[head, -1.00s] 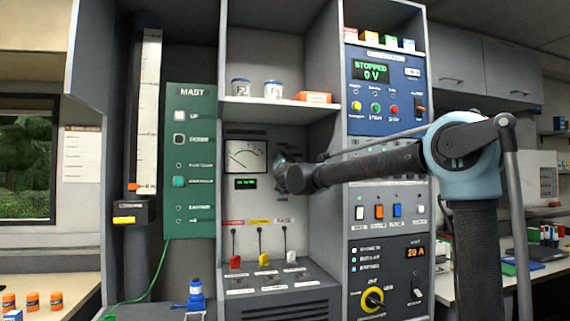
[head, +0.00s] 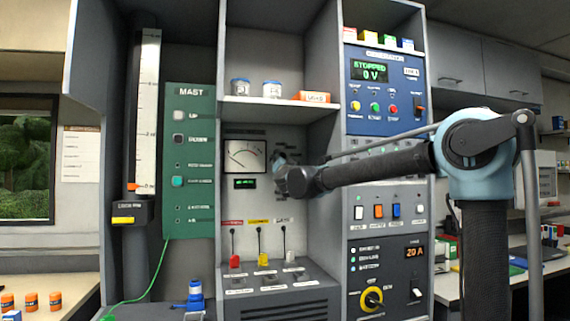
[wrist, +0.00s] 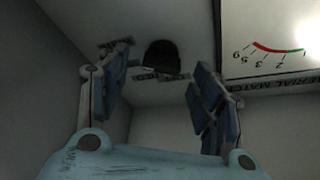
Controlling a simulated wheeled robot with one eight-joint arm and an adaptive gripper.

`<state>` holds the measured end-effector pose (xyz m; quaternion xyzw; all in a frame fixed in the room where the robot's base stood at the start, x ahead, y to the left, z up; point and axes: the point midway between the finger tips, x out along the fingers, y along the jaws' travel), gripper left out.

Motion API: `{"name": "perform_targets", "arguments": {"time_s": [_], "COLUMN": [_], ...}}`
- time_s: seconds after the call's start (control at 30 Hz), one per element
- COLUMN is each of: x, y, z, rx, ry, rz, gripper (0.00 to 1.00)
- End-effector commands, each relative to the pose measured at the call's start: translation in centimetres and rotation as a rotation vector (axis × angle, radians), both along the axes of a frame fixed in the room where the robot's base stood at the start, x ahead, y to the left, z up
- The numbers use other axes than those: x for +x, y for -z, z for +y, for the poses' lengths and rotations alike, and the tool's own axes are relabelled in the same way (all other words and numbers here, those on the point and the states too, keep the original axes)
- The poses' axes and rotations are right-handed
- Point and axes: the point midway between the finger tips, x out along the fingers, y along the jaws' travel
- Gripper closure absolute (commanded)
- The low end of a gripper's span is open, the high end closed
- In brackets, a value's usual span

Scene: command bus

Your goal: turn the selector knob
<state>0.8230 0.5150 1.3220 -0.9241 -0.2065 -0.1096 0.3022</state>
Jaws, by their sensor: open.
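The selector knob (wrist: 162,56) is a dark round knob on the grey panel beside the meter, seen in the wrist view with small printed labels around it. My gripper (wrist: 160,80) is open, with one blue-padded finger on each side of the knob in that picture. The frame does not show whether the fingers touch it or how deep they reach. In the head view my gripper (head: 281,160) is at the panel just right of the meter, and it and my wrist hide the knob.
The analog meter (head: 245,156) sits close left of my gripper. A shelf (head: 275,106) with jars and an orange box is above. Colored plugs (head: 262,260) and cables are below. A blue generator panel (head: 384,95) and a switch row stand to the right.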

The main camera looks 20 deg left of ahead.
Motion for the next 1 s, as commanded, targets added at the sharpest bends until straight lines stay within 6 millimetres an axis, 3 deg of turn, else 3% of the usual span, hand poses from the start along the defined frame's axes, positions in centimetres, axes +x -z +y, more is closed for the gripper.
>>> {"name": "perform_targets", "arguments": {"time_s": [0.3, 0.5, 1.0], "x": [-5.5, -7.5, -8.2], "y": [2.1, 2.9, 3.1], "z": [-2.0, -2.7, -3.0], "rx": [0.002, 0.001, 0.001], "ry": [-0.001, 0.000, 0.002], "rz": [0.001, 0.001, 0.001], "gripper": [0.40, 0.40, 0.40]}}
